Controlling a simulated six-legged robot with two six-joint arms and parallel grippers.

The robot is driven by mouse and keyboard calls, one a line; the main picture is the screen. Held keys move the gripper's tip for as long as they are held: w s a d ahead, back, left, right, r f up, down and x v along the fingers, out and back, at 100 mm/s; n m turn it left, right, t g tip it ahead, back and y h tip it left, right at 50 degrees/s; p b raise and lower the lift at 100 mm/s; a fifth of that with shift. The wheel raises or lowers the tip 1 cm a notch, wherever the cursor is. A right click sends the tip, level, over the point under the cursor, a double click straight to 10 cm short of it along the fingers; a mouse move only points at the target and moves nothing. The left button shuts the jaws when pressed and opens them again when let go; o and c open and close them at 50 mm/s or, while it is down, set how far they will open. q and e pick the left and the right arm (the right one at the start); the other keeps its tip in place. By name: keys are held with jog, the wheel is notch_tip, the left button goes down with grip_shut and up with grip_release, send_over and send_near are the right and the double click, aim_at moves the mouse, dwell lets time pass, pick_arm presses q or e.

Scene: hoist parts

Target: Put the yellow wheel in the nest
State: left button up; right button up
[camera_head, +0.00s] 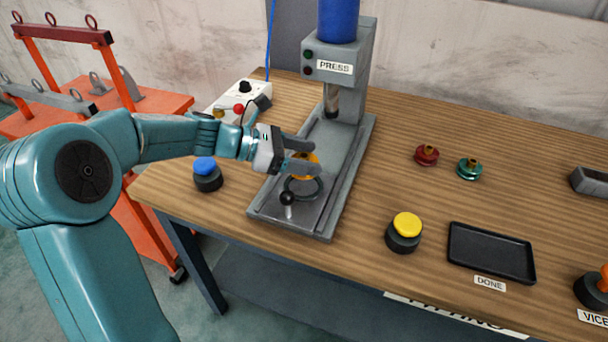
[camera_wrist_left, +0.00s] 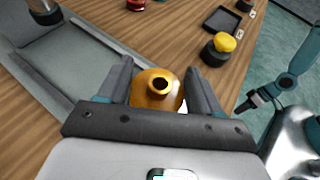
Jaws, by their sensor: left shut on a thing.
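My left gripper (camera_head: 302,158) is shut on the yellow wheel (camera_head: 307,171), holding it above the press base (camera_head: 262,208). In the left wrist view the wheel (camera_wrist_left: 157,92) sits between the two fingers, its bored hub facing the camera. A dark ring (camera_head: 318,192), which looks like the nest, lies on the press base just below the wheel. The gripper and wheel hide its far part. A black ball knob (camera_head: 287,198) stands at its near left edge. My right gripper (camera_wrist_left: 251,101) shows small at the right of the left wrist view; its jaw state is unclear.
The press column (camera_head: 345,80) stands behind the base. A blue button (camera_head: 206,171) is at the left and a yellow button (camera_head: 405,229) at the right. A red wheel (camera_head: 427,155), a green wheel (camera_head: 469,168) and a black DONE tray (camera_head: 490,252) are farther right, with bare wood between.

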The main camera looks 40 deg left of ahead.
aim_at(304, 187)
pick_arm(q)
jog(key=shift+f+b, duration=0.35)
jog(key=shift+f, duration=2)
jog(key=shift+f, duration=0.2)
jog(key=o, duration=1.2)
jog(key=shift+o, duration=0.2)
jog(key=shift+r, duration=0.2)
jog(key=v, duration=1.2)
jog(key=shift+p, duration=0.45)
